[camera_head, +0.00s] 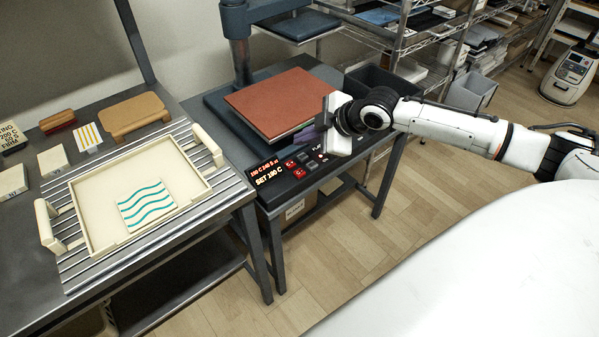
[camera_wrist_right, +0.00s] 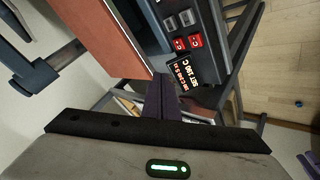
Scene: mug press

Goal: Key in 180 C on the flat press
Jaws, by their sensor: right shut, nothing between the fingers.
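The flat press (camera_head: 275,100) stands on a metal stand, with a red-brown pad on top. Its control panel shows a display (camera_head: 268,173) with orange and white text; the lower line begins "SET 1" and ends "0 C", with the middle digit too small to read surely. Red buttons (camera_head: 299,173) and grey buttons (camera_head: 311,167) sit right of the display. My right gripper (camera_head: 303,136) is above the panel's back part, its purple fingers partly hidden by its body. In the right wrist view, the fingers (camera_wrist_right: 164,88) are shut and empty, beside the display (camera_wrist_right: 182,72). My left gripper is out of view.
A slatted table (camera_head: 219,201) at left holds a cream tray (camera_head: 85,213) with a wavy-striped tile (camera_head: 147,204). A brown block (camera_head: 134,114) stands behind it. The floor in front is clear.

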